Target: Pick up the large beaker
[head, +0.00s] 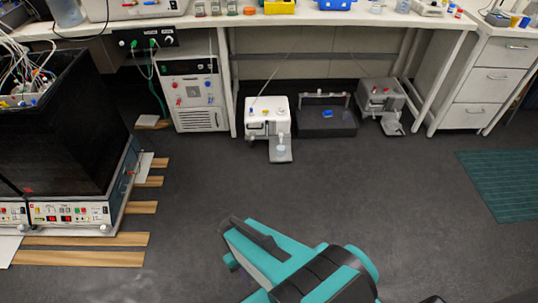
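A large clear vessel (66,12), which looks like a beaker, stands on the white bench at the top left; its top is cut off by the frame edge. A smaller clear vessel (403,5) is at the top right of the bench, also partly cut off. I cannot tell for sure which is the large beaker. My gripper (238,242), at the end of my teal and black arm, is low in the picture over open floor, well apart from the bench. Its finger opening does not show clearly, and no held object is visible.
The white bench (290,19) spans the back, with bottles and a yellow box (280,7) on it. Small devices, including a white one (267,118), stand on the floor beneath. A black tank (60,120) is at left, drawers (485,85) at right. The middle floor is clear.

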